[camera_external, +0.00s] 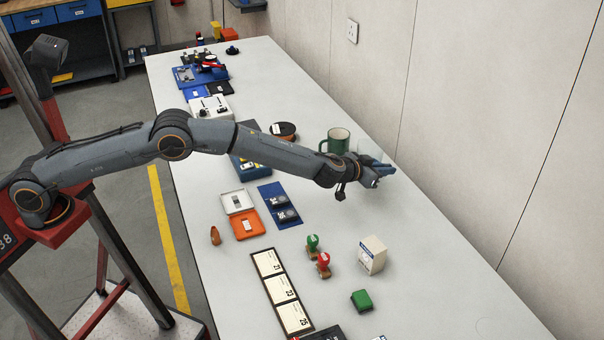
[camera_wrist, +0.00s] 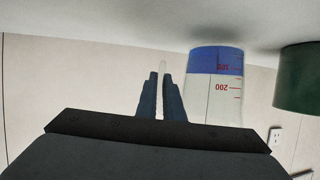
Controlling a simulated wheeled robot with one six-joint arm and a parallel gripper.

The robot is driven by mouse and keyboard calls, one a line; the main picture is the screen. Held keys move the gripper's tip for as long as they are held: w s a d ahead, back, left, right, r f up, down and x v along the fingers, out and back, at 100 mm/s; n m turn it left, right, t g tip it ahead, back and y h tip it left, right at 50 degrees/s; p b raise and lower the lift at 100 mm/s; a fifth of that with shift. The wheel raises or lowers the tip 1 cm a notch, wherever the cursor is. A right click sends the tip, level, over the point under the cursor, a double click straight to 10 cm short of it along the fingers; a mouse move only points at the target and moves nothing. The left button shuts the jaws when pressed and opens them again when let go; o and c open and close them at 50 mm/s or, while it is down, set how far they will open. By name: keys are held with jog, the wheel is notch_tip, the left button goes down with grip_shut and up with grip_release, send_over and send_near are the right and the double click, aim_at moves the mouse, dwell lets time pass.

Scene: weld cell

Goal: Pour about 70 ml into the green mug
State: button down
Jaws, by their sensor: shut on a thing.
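The green mug (camera_external: 337,141) stands upright on the bench near the wall, its handle to the left. It also shows at the right edge of the wrist view (camera_wrist: 298,78), which is upside down. A clear measuring beaker (camera_external: 369,152) with red marks is right of the mug, partly hidden by my gripper (camera_external: 381,172). In the wrist view the beaker (camera_wrist: 214,100) is upright, with blue liquid at its bottom. My gripper's fingers (camera_wrist: 162,82) are shut on a thin pale part beside the beaker, apparently its handle. I cannot tell whether its base touches the bench.
A brown-rimmed round item (camera_external: 283,130) lies left of the mug. Green and red stamps (camera_external: 323,262), a white box (camera_external: 372,254) and a green block (camera_external: 361,300) stand nearer. Trays and a blue mat (camera_external: 279,206) lie mid-bench. The wall (camera_external: 440,110) runs close behind the mug.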

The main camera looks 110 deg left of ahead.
aim_at(382, 155)
jog(key=shift+r, duration=0.2)
jog(key=p, duration=0.1)
jog(key=r+n+p, duration=0.1)
jog(key=s+r+t+p, duration=0.1)
jog(key=shift+s+a+r+n, duration=0.1)
jog(key=shift+a+r+n, duration=0.15)
jog(key=shift+a+n, duration=0.05)
jog(key=shift+s+a+r+n+h, duration=0.3)
jog(key=shift+s+r+n, duration=0.1)
jog(key=shift+r, duration=0.2)
jog(key=shift+s+a+r+n+t+b, duration=0.3)
jog(key=shift+s+r+n+t+b, duration=0.3)
jog(key=shift+b, duration=0.3)
jog(key=s+a+r+n+t+p, duration=0.1)
jog(key=s+a+r+n+t, duration=0.1)
jog(key=s+r+n, duration=0.2)
jog(key=shift+s+a+r+n+t+p, duration=0.3)
jog(key=shift+r+n+t, duration=0.15)
jog(key=shift+r, duration=1.4)
jog(key=shift+s+a+r+n+p, duration=0.1)
jog(key=shift+s+r+n+p, duration=0.05)
jog(key=shift+r+n+p, duration=0.2)
